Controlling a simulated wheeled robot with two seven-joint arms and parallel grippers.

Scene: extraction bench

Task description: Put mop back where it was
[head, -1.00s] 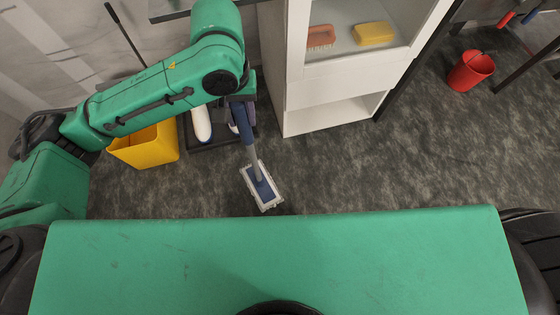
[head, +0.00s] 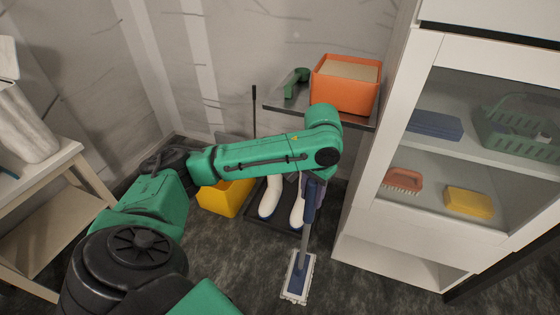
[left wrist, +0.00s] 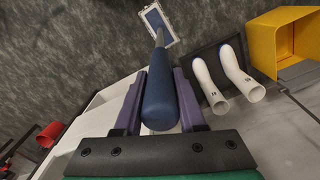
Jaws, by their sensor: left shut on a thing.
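The mop (head: 303,235) has a blue handle, a grey shaft and a flat head with white edges. It hangs nearly upright below my left gripper (head: 314,184) in the head view, its head low over or on the dark floor; I cannot tell whether it touches. In the left wrist view my left gripper (left wrist: 160,100) has its purple fingers on both sides of the blue handle (left wrist: 160,95), shut on it. The mop head (left wrist: 160,24) shows at the top of that view. My right gripper is not in view.
White boots (head: 271,196) stand on a dark tray (head: 253,222) beside a yellow bin (head: 224,197). A shelf (head: 290,104) above holds an orange box (head: 345,84). A white cabinet (head: 388,258) stands just right of the mop. A wooden table (head: 45,200) is at left.

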